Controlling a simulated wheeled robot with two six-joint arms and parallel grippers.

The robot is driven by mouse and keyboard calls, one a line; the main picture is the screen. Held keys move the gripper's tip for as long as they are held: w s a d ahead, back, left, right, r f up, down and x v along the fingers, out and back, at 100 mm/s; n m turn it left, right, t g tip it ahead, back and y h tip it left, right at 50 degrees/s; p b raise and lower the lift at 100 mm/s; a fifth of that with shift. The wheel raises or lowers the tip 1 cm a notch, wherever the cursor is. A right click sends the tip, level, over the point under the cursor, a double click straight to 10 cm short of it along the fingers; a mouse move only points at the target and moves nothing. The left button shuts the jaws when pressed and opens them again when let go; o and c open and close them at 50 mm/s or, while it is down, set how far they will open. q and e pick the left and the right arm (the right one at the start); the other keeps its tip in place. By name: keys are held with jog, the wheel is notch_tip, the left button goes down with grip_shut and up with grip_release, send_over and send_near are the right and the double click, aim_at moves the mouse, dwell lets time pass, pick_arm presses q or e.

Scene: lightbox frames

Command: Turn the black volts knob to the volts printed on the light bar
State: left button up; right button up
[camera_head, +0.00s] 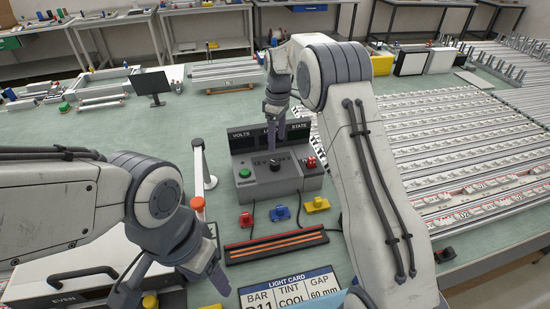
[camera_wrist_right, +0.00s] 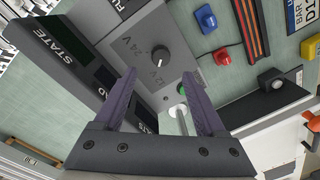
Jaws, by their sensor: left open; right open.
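The black volts knob (camera_head: 274,164) is on the sloped face of a grey control box (camera_head: 302,183), between a green button (camera_head: 244,173) and a red button (camera_head: 311,162). The light bar (camera_head: 276,245) is dark with orange strips; no volts print is legible. My left gripper (camera_head: 168,287) is open at lower left.
A light card (camera_head: 290,288) lies in front. Rows of rails (camera_head: 460,140) fill the right.

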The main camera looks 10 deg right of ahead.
aim_at(276, 162)
jog(key=f, duration=0.3)
jog(key=f+p, duration=0.1)
jog(key=f, duration=0.2)
jog(key=f+p, duration=0.1)
jog(key=f, duration=0.1)
jog(key=shift+s+a+f, duration=0.2)
jog(key=shift+a+f, duration=0.05)
jog(key=shift+f, duration=0.15)
grip_shut()
